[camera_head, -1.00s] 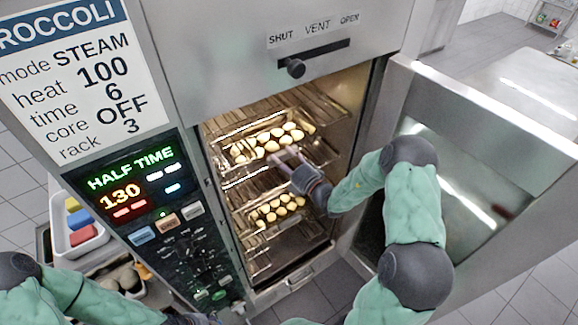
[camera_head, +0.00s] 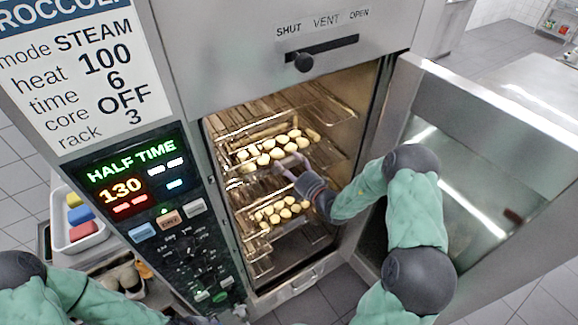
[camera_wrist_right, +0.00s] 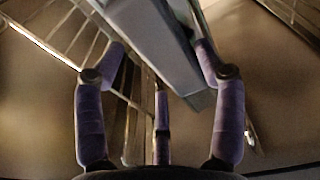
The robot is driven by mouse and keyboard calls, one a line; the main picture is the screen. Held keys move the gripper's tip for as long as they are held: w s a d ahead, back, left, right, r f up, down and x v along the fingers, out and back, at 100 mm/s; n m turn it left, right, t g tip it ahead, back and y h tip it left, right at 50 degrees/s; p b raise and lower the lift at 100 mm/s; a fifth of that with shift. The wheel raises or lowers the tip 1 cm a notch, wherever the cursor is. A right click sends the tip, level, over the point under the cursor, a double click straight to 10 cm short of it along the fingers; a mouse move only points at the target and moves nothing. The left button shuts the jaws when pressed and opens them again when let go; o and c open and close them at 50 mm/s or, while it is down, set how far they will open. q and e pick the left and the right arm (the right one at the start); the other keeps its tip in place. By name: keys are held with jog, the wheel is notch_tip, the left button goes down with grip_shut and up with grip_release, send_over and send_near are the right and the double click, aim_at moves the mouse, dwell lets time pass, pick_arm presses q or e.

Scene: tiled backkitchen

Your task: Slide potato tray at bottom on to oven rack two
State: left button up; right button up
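The oven stands open with two potato trays inside. The upper tray's potatoes (camera_head: 272,148) sit on a higher rack, and the lower tray's potatoes (camera_head: 280,212) on a lower one. My right gripper (camera_head: 287,166) reaches into the oven from the right, in front of the upper tray and above the lower one. In the right wrist view its purple fingers (camera_wrist_right: 160,75) are spread open. A grey metal edge (camera_wrist_right: 165,45) passes between or beyond them; contact cannot be told. My left arm is at the bottom left, with its gripper out of frame.
The open oven door (camera_head: 455,185) stands to the right of my right arm. The control panel (camera_head: 165,220) is left of the opening. Wire racks (camera_wrist_right: 60,45) flank the gripper closely. A white bin (camera_head: 62,235) with coloured blocks stands at the left.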

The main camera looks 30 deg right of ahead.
jog(key=shift+s+f, duration=0.1)
jog(key=shift+f, duration=0.1)
jog(key=s+d, duration=0.2)
jog(key=s, duration=0.9)
jog(key=shift+s, duration=0.35)
jog(key=shift+d+r, duration=0.1)
jog(key=shift+r, duration=0.05)
notch_tip(320, 180, up, 8)
jog(key=p, duration=0.8)
jog(key=shift+s, duration=0.1)
